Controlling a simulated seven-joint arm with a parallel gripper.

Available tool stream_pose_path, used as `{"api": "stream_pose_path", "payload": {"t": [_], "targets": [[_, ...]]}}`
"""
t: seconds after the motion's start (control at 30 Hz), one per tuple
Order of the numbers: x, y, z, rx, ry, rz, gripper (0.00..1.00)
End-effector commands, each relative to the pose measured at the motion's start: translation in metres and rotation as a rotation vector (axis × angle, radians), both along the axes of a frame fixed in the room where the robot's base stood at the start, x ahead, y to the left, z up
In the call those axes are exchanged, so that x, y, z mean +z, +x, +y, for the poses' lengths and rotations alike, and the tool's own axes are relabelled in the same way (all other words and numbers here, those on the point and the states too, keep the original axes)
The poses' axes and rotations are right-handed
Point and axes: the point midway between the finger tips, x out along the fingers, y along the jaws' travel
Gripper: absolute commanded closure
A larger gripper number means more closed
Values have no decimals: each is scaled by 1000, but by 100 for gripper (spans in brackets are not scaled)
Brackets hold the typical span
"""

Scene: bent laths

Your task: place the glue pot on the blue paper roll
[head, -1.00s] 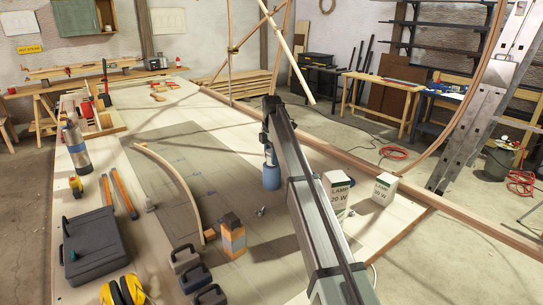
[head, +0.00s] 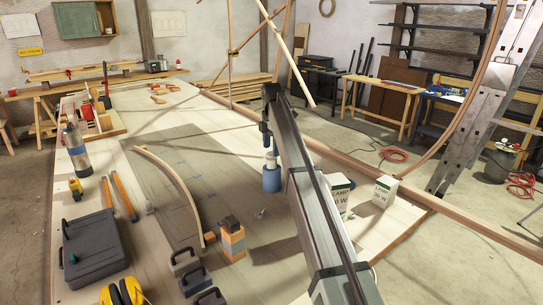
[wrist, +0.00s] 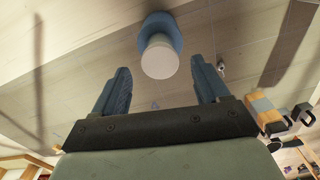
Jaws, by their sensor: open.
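The blue paper roll (head: 271,180) stands upright on the bench, left of my arm in the head view. The pale glue pot (head: 271,160) stands upright on top of it. In the wrist view the white pot (wrist: 160,60) appears in front of the blue roll (wrist: 160,22), looking centred on it. My gripper (head: 265,141) is above the pot in the head view. In the wrist view its two fingers are spread wide, with clear gaps on both sides of the pot, and nothing is held.
Two lamp boxes (head: 385,191) stand right of my arm. A block stack (head: 232,243), dark weights and a bent lath (head: 175,185) lie to the left. A small metal piece (head: 260,214) lies near the roll. Bare bench surrounds the roll.

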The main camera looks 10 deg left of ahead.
Motion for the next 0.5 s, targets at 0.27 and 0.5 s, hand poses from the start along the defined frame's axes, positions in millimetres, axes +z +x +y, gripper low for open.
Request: {"api": "stream_pose_path", "payload": {"t": [0.27,0.5], "targets": [[47,1,0,0,0,0,26],[66,0,0,0,0,0,26]]}}
